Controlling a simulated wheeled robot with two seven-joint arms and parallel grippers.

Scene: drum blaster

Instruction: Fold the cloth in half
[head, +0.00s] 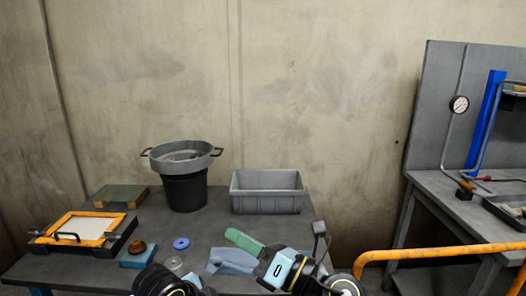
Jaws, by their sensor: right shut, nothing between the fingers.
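A blue cloth (228,265) lies crumpled-looking on the dark table, near the front and centre. My right gripper (236,238) reaches in from the lower right. Its green fingers are shut with nothing between them, and they appear in front of or above the far edge of the cloth. I cannot tell whether they touch it. The right gripper's body hides the right part of the cloth. Part of my left arm shows at the bottom, left of the cloth; its gripper fingers are out of view.
The dark table (128,194) holds a black bucket with a grey sieve (184,190), a grey bin (267,197), an orange frame (77,228), a green block (121,195), a blue block with a brown knob (137,258) and a blue ring (181,243). An orange rail (440,251) stands right.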

